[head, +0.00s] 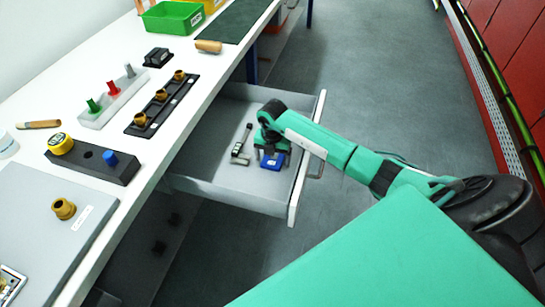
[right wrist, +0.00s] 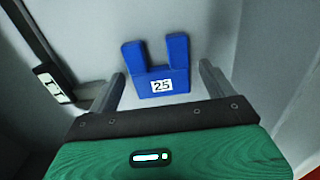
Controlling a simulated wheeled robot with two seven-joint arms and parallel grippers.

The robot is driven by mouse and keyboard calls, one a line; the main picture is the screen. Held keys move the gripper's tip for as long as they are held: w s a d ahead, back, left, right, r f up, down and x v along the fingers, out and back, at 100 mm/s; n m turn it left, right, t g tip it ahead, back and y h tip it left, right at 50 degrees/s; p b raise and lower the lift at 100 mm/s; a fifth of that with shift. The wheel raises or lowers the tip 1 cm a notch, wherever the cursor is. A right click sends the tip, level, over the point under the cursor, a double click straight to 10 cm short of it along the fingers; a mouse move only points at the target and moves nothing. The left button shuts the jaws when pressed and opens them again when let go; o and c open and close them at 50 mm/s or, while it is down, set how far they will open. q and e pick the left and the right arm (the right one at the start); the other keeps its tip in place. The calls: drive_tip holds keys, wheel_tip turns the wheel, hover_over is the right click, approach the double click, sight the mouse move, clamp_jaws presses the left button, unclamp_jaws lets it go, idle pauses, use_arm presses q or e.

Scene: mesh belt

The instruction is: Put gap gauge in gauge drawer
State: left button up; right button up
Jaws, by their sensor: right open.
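The gap gauge (head: 274,163) is a blue, two-pronged plate with a white label reading 25. It lies on the floor of the open gauge drawer (head: 205,189), near the drawer's front. My right gripper (head: 273,152) is inside the drawer, just above the gauge and partly covering it in the head view. In the right wrist view, the gauge (right wrist: 162,72) sits between the two spread fingers of the right gripper (right wrist: 161,78), with space on both sides. The gripper is open and holds nothing. My left gripper is not in view.
A dark long-handled tool (head: 241,150) lies in the drawer left of the gauge. The white bench (head: 110,149) holds a black block, a brass-fitting rack, a grey peg rack and a green bin (head: 174,17). Open floor (head: 350,70) lies beyond the drawer front.

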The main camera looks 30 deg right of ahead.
sight(273, 160)
drive_tip(key=shift+r, duration=0.2)
drive_tip(key=shift+w+r, duration=0.1)
drive_tip(key=shift+r, duration=0.25)
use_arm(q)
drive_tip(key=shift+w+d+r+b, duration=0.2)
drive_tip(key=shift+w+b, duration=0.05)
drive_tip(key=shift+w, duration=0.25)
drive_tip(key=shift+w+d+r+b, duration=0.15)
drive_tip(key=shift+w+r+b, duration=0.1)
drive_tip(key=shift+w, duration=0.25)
use_arm(e)
wheel_tip(273, 160, up, 11)
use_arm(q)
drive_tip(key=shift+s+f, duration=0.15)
use_arm(e)
drive_tip(key=shift+d, duration=0.1)
